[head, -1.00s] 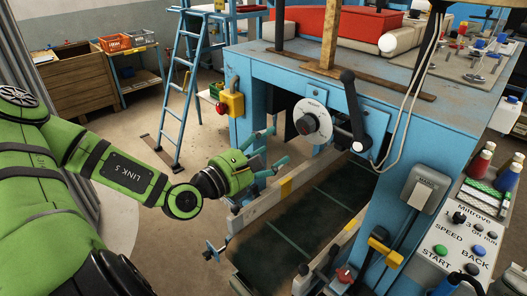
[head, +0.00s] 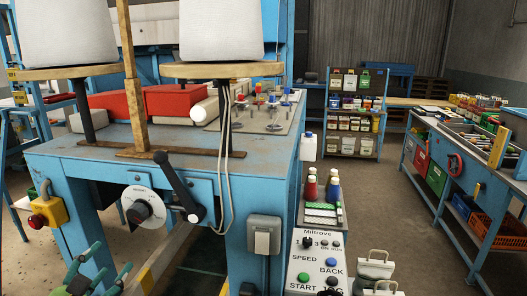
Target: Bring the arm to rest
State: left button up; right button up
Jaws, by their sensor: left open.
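My left gripper (head: 106,265) shows at the bottom left of the head view, cut off by the lower edge. Its green fingers are apart, and I see nothing between them. It is in front of the blue machine frame (head: 75,170), below the red button on its yellow box (head: 47,212) and to the left of the white dial (head: 144,207). I cannot tell how far it is from the frame. The rest of my left arm is out of the picture. My right gripper is not in view.
A black crank handle (head: 178,186) sticks out from the machine front. A control panel (head: 319,262) with buttons stands at its right. Bottles (head: 333,188) stand behind the panel. A blue workbench (head: 470,190) is at the right.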

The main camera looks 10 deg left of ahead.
pick_arm(q)
jog(key=s+d+f+n+g+y, duration=0.2)
jog(key=d+f+n+g, duration=0.1)
jog(key=f+n, duration=0.65)
jog(key=s+d+f+n+g+y, duration=0.2)
jog(key=s+d+f+n+g, duration=0.15)
jog(key=f+n, duration=0.6)
jog(key=s+d+f+n+g+h, duration=0.2)
jog(key=s+d+f+n+g, duration=0.25)
jog(key=s+n, duration=0.3)
jog(key=s+d+f+n+g+h, duration=0.2)
jog(key=s+d+f+n+g, duration=0.3)
jog(key=n, duration=0.4)
notch_tip(320, 180, down, 28)
jog(key=s+b, duration=0.2)
jog(key=b, duration=0.4)
jog(key=s+a+f+b, duration=0.1)
jog(key=s+f+b, duration=0.1)
jog(key=s+f, duration=0.6)
jog(key=s+a+f+g+b, duration=0.1)
jog(key=s+a+f+b, duration=0.1)
jog(key=s+f, duration=0.6)
notch_tip(320, 180, down, 4)
jog(key=shift+s+a+b, duration=0.25)
jog(key=shift+b, duration=0.35)
